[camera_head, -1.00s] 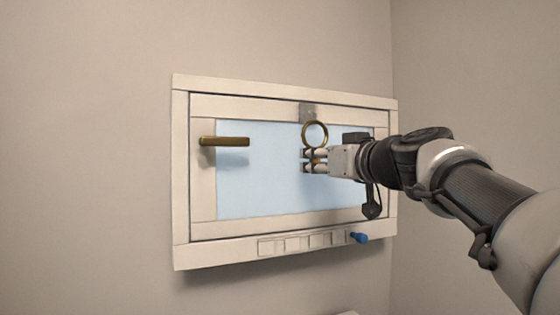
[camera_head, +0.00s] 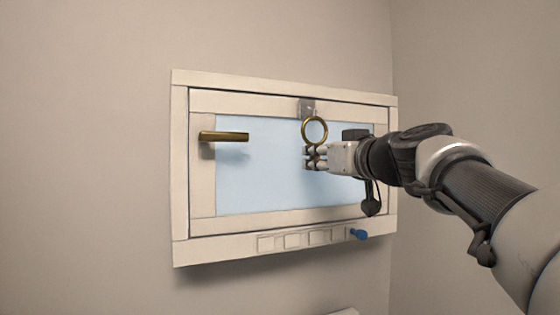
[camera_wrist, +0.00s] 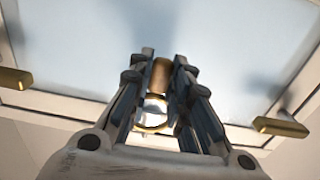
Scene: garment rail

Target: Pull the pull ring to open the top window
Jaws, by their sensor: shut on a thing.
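The top window has a cream frame (camera_head: 180,170) and a pale blue pane (camera_head: 270,180). Its sash sits flush in the frame, with no gap that I can see. The brass pull ring (camera_head: 314,117) hangs from a grey latch plate (camera_head: 307,106) at the top of the sash. My gripper (camera_head: 316,157) comes from the right and is shut on the ring's lower part. In the wrist view, brass of the ring (camera_wrist: 153,127) shows between the fingers of my gripper (camera_wrist: 163,62). The fingers hide part of the ring.
A brass handle (camera_head: 225,136) sticks out at the sash's left. The wrist view shows two brass handles, left (camera_wrist: 15,78) and right (camera_wrist: 280,125). The lower rail has several square plates (camera_head: 292,241) and a blue knob (camera_head: 358,235). A side wall (camera_head: 480,80) stands at right.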

